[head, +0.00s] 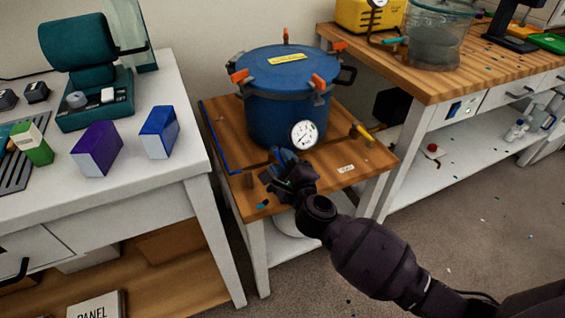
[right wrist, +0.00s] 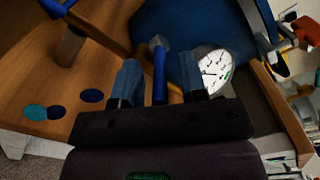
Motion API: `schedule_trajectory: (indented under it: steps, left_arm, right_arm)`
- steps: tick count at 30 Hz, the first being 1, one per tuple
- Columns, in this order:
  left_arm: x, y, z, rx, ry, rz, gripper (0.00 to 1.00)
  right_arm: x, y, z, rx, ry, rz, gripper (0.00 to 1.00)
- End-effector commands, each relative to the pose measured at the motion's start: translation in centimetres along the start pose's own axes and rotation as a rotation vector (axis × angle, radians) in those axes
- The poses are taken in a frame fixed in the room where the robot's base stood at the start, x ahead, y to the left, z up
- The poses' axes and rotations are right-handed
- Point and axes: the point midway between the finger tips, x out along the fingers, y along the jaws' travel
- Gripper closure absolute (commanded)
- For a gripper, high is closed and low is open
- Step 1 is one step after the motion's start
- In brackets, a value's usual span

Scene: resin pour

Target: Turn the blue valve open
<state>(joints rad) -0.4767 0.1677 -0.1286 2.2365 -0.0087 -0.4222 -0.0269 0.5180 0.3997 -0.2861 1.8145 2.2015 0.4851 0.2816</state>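The blue pressure pot (head: 285,105) stands on a small wooden-topped stand, with a round white gauge (head: 304,134) at its front. My right gripper (head: 284,160) is at the pot's front, just left of the gauge, and covers most of the blue valve in the head view. In the right wrist view, the blue valve's lever (right wrist: 160,75) stands between the two fingers of my right gripper (right wrist: 160,85). The fingers are apart, with a gap visible on each side of the lever. The gauge (right wrist: 213,70) is right beside the right-hand finger. My left gripper is out of view.
A yellow-handled valve (head: 362,132) sticks out at the pot's right. Blue spots (right wrist: 35,112) lie on the stand top. A white table (head: 180,85) with purple and blue boxes is at left; a wooden bench (head: 400,75) is at right.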

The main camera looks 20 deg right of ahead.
Motion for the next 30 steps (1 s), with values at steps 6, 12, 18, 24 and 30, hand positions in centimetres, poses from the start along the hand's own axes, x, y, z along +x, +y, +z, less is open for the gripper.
schedule_trajectory:
  steps: [6,12,18,24,30]
  left_arm:
    - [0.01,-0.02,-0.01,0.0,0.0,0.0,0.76]
    - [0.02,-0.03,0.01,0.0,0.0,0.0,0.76]
    - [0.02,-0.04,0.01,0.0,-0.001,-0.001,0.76]
    - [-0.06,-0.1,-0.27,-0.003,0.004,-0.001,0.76]
    - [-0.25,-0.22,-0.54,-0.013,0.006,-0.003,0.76]
  right_arm:
    - [-0.02,0.0,0.0,0.0,0.0,0.0,0.85]
    - [-0.03,0.02,0.01,0.0,0.0,0.0,1.0]
    - [-0.03,0.03,0.04,0.001,0.002,-0.001,1.0]
    - [-0.01,0.07,0.32,0.003,0.03,-0.021,1.0]
    - [0.05,0.32,0.92,0.006,0.109,-0.074,1.0]
